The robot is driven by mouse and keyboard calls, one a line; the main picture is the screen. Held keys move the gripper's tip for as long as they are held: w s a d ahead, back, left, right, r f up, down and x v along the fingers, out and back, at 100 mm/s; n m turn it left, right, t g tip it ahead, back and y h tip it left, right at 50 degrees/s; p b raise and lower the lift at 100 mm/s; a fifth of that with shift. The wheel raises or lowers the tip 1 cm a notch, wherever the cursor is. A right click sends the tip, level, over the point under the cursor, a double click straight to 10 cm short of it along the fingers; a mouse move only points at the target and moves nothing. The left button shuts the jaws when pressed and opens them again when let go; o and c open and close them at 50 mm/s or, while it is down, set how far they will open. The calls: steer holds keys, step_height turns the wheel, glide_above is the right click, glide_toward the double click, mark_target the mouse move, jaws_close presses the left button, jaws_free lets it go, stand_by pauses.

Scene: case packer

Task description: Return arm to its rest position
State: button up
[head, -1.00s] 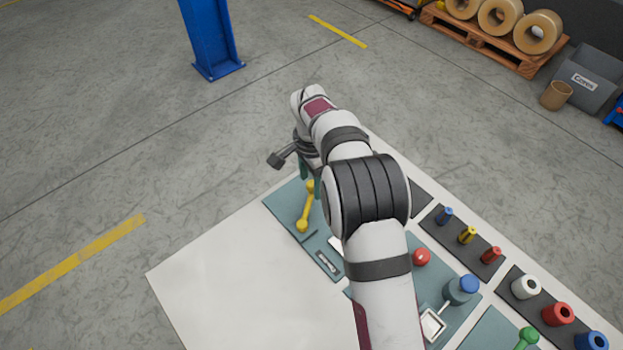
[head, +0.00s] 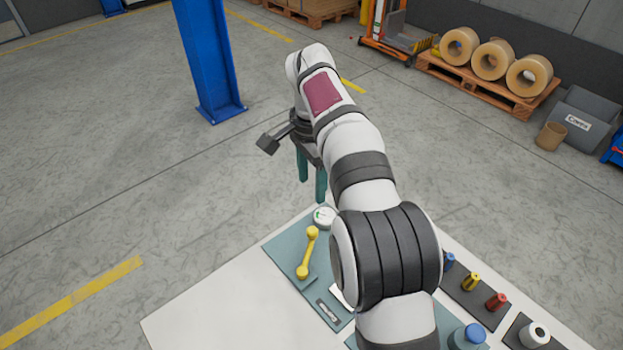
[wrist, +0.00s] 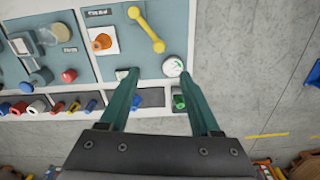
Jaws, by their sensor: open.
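My gripper (head: 311,178) is raised above the far end of the white table (head: 235,312) in the head view. Its two teal fingers point down, apart, with nothing between them. In the wrist view my gripper (wrist: 155,82) also shows open and empty, with the table top below it. My white and black arm covers much of the table's right side in the head view.
A yellow handle (head: 308,252) and a round white gauge (head: 324,217) sit on the teal panel near the fingers. Coloured parts (head: 471,281) stand along the right edge. A blue post (head: 210,60) rises beyond the table. The table's left part is bare.

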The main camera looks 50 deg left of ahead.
steer(key=shift+w+r, duration=0.1)
stand_by(0.3)
steer(key=w+d+r+m, duration=0.15)
steer(key=d+r, duration=0.25)
steer(key=d, duration=0.9)
steer(key=w+d+r, duration=0.2)
steer(key=d+r, duration=0.1)
steer(key=d, duration=1)
steer(key=s+d+f+m+y, duration=0.1)
steer(key=s+d+f, duration=0.2)
steer(key=s+d, duration=0.5)
steer(key=s+d+f+m, duration=0.1)
steer(key=s+d+f, duration=0.2)
steer(key=s+d, duration=0.5)
steer(key=shift+s+f+y, duration=0.25)
steer(key=shift+s+y, duration=0.15)
steer(key=shift+s, duration=0.15)
